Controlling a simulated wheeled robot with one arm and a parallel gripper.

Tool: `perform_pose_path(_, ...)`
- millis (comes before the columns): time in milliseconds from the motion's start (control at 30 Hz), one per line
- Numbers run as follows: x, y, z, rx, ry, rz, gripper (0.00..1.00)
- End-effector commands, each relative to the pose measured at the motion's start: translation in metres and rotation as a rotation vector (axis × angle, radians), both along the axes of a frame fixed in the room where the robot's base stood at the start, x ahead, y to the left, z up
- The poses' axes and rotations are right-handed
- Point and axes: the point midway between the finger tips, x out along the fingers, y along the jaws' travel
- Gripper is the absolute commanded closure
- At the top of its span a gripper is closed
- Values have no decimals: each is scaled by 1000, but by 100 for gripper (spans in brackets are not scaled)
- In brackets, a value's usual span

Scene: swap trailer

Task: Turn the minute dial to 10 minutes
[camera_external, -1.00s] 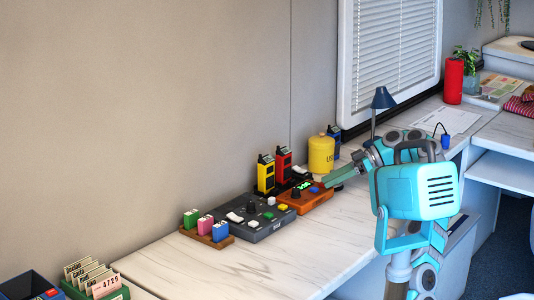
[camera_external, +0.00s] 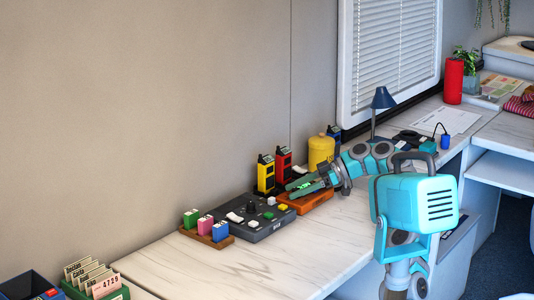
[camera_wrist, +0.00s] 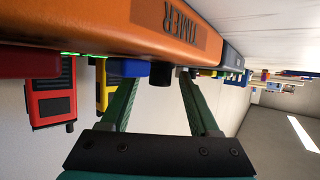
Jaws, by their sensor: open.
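The orange timer box (camera_external: 318,203) lies on the counter, and its side label reads TIMER in the wrist view, where the box (camera_wrist: 135,22) shows upside down. A black dial (camera_wrist: 160,76) stands out from its top face, beside a blue knob (camera_wrist: 130,69) and a green lit part (camera_wrist: 68,53). I cannot read any marks on the dial. My gripper (camera_external: 301,186) is above the box. In the wrist view my gripper (camera_wrist: 160,88) is open, its teal fingers on either side of the black dial; contact cannot be told.
A grey panel (camera_external: 270,230) with a knob and buttons adjoins the box on the left. Yellow (camera_external: 265,174) and red (camera_external: 284,163) radios stand behind, with a yellow canister (camera_external: 321,153) to their right. The counter front (camera_external: 300,252) is clear.

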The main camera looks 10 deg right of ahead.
Motion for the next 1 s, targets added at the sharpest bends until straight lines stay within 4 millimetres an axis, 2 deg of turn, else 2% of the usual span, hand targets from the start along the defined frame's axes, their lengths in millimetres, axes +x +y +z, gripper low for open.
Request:
perform_pose_path(300,0,3,-1,-1,1,0,38)
perform_pose_path(833,0,2,-1,-1,1,0,98)
perform_pose_path(1000,0,2,-2,-1,2,-1,100)
